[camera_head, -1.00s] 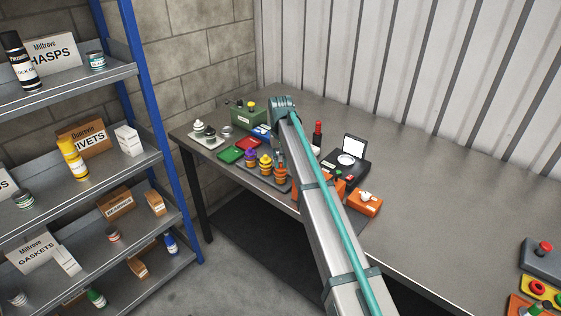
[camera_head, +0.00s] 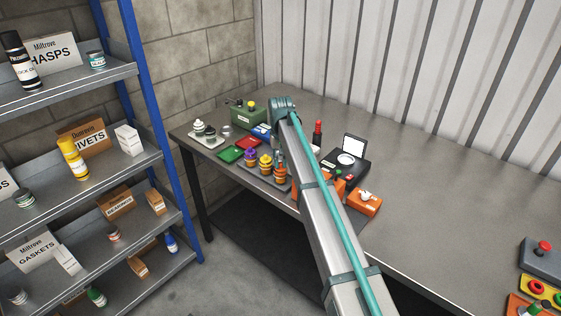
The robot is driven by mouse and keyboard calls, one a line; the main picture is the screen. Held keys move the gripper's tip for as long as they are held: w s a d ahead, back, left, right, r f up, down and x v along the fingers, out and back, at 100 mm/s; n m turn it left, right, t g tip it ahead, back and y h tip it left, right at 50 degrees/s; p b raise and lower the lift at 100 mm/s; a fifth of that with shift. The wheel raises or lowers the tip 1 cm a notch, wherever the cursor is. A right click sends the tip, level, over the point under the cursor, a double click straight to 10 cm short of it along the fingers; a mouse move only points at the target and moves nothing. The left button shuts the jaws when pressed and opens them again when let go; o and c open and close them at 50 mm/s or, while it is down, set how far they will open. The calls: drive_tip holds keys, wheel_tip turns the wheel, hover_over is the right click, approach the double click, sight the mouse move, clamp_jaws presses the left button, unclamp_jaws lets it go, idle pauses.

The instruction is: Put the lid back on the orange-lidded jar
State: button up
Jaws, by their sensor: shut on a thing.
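Three small jars stand in a row on a dark tray (camera_head: 240,167) near the bench's front left edge. The first has a purple lid (camera_head: 250,152), the middle one a yellow-orange lid (camera_head: 265,159). The orange-lidded jar (camera_head: 280,176) is at the right end, beside my arm. My gripper (camera_head: 279,161) points down directly over this jar, shut on its orange lid (camera_head: 280,169). The lid is at the jar's top; whether it is seated or slightly raised is too small to tell. My arm link hides the area just right of the jar.
Right of my arm are an open black case (camera_head: 346,162), a red-topped cylinder (camera_head: 317,132) and orange boxes (camera_head: 365,204). The bench's middle right is clear.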

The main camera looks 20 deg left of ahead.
drive_tip(key=o, duration=1.3)
drive_tip(key=shift+r, duration=0.1)
drive_tip(key=shift+r+p, duration=1.65)
drive_tip(key=shift+r, duration=1.75)
clamp_jaws()
drive_tip(key=shift+f+b, duration=0.8)
drive_tip(key=shift+f, duration=1.7)
